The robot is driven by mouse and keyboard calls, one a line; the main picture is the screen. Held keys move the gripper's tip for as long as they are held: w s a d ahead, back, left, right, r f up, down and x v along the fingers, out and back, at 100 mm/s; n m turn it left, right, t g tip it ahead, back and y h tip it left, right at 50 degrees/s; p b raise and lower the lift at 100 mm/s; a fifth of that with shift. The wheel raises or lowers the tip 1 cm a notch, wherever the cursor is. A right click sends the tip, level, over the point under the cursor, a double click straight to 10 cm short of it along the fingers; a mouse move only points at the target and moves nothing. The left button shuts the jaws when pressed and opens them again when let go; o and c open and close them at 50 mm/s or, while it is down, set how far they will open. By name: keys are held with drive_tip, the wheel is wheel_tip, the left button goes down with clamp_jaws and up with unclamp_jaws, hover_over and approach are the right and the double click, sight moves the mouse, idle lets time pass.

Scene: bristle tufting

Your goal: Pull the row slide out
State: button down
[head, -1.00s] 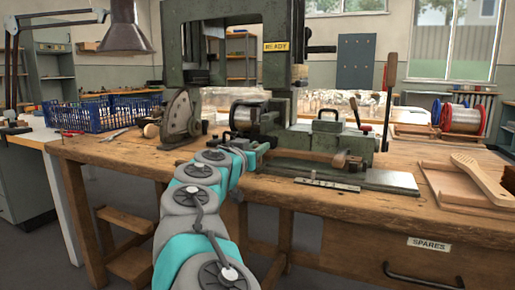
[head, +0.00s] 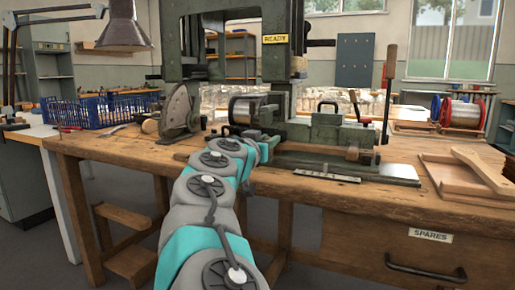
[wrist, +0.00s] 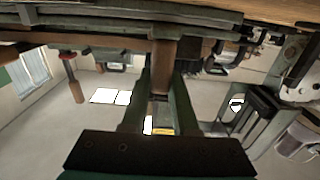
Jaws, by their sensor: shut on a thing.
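The brush tufting machine (head: 312,133) is a green-grey press on the wooden workbench (head: 330,195). A brown wooden bar (head: 325,150) lies along its front, seemingly part of the row slide; I cannot tell where the slide ends. My arm reaches from the lower middle to the left end of this bar, and its front hides my gripper in the head view. In the wrist view my gripper (wrist: 163,74) is closed around a brown round grip (wrist: 163,62), seemingly the slide's handle. The fingertips are partly in shadow.
A steel strip (head: 327,174) lies at the bench front. A wooden tray (head: 445,183) with a brush-like piece is at the right. A wire spool (head: 462,114) stands behind it. A blue crate (head: 95,111) is at the left. Floor in front of the bench is open.

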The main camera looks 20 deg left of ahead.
drive_tip(key=d+b, duration=0.1)
drive_tip(key=d, duration=0.1)
drive_tip(key=d+b, duration=0.1)
drive_tip(key=d, duration=0.2)
drive_tip(key=d+b, duration=0.1)
drive_tip(key=d, duration=0.1)
drive_tip(key=shift+s+d+f, duration=0.1)
drive_tip(key=shift+s+d, duration=0.1)
drive_tip(key=shift+s, duration=0.05)
drive_tip(key=c, duration=0.7)
unclamp_jaws()
drive_tip(key=shift+d, duration=0.1)
drive_tip(key=shift+s, duration=0.1)
